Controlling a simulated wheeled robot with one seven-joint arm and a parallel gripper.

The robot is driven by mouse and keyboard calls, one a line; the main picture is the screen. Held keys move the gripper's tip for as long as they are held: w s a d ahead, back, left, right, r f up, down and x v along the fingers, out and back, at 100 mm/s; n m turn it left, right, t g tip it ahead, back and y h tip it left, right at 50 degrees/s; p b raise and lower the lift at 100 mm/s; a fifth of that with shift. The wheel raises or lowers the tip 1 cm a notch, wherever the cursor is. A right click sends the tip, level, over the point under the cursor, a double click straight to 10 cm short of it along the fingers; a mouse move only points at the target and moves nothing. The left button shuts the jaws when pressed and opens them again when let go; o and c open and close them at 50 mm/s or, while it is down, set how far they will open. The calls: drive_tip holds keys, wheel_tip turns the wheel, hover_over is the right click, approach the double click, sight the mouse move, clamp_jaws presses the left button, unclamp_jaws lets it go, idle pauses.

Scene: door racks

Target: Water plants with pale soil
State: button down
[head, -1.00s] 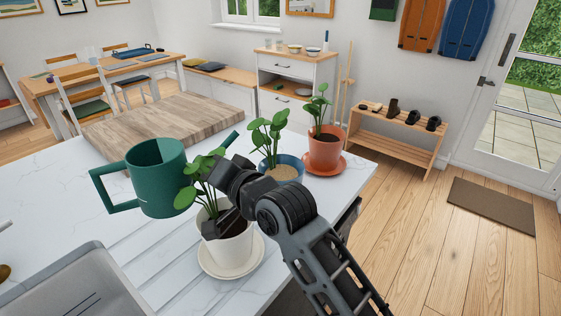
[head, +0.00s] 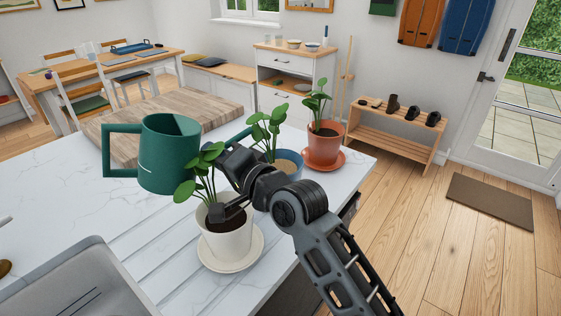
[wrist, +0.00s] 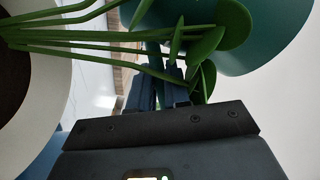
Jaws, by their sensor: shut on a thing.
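The green watering can (head: 168,155) is in the air, nearly level, its handle at left and its spout (head: 238,136) pointing right near the blue pot's plant. My gripper (head: 222,160) is shut on the can; leaves partly hide the grip. In the wrist view its fingers (wrist: 160,88) reach toward the can (wrist: 270,35). The blue pot (head: 290,163) holds a leafy plant; my arm mostly hides its soil. The white pot (head: 228,240), below my gripper, shows dark soil (head: 234,217). The terracotta pot (head: 324,145) at the back right also shows dark soil.
The white counter (head: 110,230) has a wooden board (head: 195,108) at its back and a grey sink (head: 80,285) at front left. White and terracotta saucers sit under two pots. Plant stems cross close by my fingers.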

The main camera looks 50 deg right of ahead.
drive_tip(key=shift+d+r, duration=0.1)
drive_tip(key=shift+r, duration=0.05)
drive_tip(key=shift+s+d+m+t+b, duration=0.25)
drive_tip(key=shift+d+m+t+b, duration=0.2)
drive_tip(key=shift+m+b, duration=0.55)
idle(2.3)
